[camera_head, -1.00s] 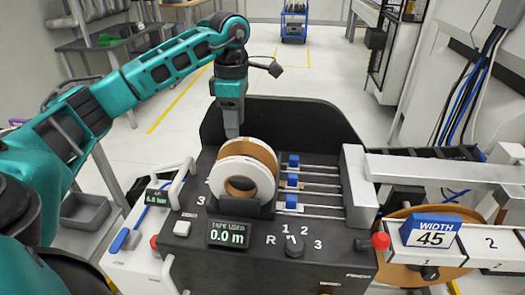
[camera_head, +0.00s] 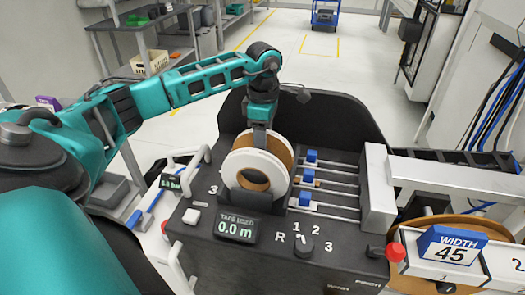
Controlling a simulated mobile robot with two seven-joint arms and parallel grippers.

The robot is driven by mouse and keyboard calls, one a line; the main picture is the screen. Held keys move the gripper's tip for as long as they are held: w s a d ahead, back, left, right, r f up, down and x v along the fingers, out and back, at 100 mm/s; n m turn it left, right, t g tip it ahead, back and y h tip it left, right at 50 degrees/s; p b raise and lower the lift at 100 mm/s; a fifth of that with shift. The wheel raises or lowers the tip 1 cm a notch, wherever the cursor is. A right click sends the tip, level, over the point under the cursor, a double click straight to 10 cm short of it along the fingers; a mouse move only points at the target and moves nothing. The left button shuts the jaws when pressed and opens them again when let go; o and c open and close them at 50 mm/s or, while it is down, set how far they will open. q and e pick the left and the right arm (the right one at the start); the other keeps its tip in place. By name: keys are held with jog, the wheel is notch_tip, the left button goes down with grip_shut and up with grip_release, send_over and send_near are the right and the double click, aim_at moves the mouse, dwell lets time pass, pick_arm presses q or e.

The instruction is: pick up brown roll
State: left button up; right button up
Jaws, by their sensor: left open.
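A brown roll (camera_head: 283,151) stands upright in the machine, just behind a white roll (camera_head: 238,161) whose face covers most of it. Brown also shows through the white roll's centre. My left gripper (camera_head: 260,139) points down from above, with its fingers at the top of the rolls. It is open. How the fingers sit relative to the brown roll's rim, and whether they touch it, I cannot tell. My right gripper is not in view.
The black machine panel has a tape display (camera_head: 236,228), blue sliders on rails (camera_head: 309,179) and a red knob (camera_head: 395,252). A larger brown roll (camera_head: 425,226) lies flat at the right beside a WIDTH 45 sign (camera_head: 452,246). A black guard stands behind the rolls.

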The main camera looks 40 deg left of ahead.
pick_arm(q)
notch_tip(320, 180, down, 4)
jog(key=shift+a+r, duration=0.1)
jog(key=shift+a, duration=0.05)
grip_shut()
dwell(0.4)
jog(key=shift+r, duration=0.1)
